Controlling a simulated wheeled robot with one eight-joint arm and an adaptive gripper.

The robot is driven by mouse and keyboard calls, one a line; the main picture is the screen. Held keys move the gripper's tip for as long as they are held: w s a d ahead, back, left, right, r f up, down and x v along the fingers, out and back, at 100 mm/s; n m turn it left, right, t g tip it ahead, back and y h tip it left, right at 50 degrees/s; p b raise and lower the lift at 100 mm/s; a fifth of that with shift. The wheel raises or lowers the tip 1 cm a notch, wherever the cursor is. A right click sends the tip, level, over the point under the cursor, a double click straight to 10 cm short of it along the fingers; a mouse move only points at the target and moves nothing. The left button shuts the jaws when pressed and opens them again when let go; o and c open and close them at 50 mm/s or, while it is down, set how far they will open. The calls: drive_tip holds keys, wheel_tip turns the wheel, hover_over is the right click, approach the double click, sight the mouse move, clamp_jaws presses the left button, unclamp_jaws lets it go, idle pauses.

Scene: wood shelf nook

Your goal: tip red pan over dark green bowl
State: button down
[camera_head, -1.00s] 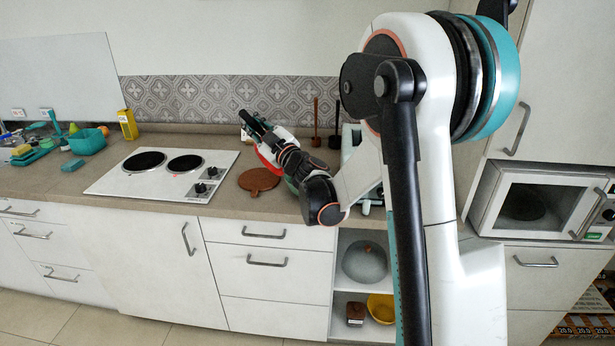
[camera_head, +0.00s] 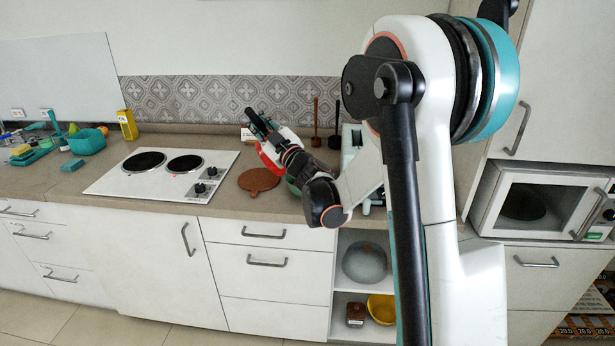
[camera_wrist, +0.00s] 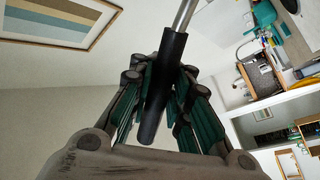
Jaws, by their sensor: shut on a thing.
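The red pan (camera_head: 268,158) shows in the head view beside my gripper, above the counter and tilted; the wrist and arm hide most of it. My gripper (camera_wrist: 165,80) is shut on a black handle (camera_wrist: 172,48) with a silver shaft that runs out of the top of the wrist view. The pan's body is not in the wrist view. Part of a dark green bowl (camera_head: 293,187) shows on the counter below and behind my wrist; its inside is hidden, so I cannot tell what is in it.
A round brown board (camera_head: 259,180) lies left of the bowl. The white cooktop (camera_head: 130,184) is farther left, with a teal container (camera_head: 87,142) and a yellow box (camera_head: 128,125) beyond. A white card (camera_head: 247,135) stands behind my gripper. Cabinets (camera_head: 265,275) front the counter.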

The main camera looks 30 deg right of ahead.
drive_tip(key=shift+s+d+m+t+h+b, duration=0.2)
drive_tip(key=shift+d+m, duration=0.25)
drive_tip(key=shift+d, duration=0.15)
drive_tip(key=shift+s+d+m+t+h+b, duration=0.1)
drive_tip(key=shift+s+d+m+t+b, duration=0.1)
drive_tip(key=shift+d+m, duration=0.3)
idle(0.5)
drive_tip(key=shift+s+d+r+m+t+h, duration=0.15)
drive_tip(key=shift+d+r+m, duration=0.15)
drive_tip(key=shift+d, duration=0.2)
drive_tip(key=shift+s+d+r+m+t+h, duration=0.15)
drive_tip(key=shift+d+m+t+h, duration=0.05)
drive_tip(key=shift+d+m, duration=0.25)
drive_tip(key=shift+s+d+r+m+t+h, duration=0.15)
drive_tip(key=shift+d+r+m, duration=0.15)
drive_tip(key=shift+d, duration=0.2)
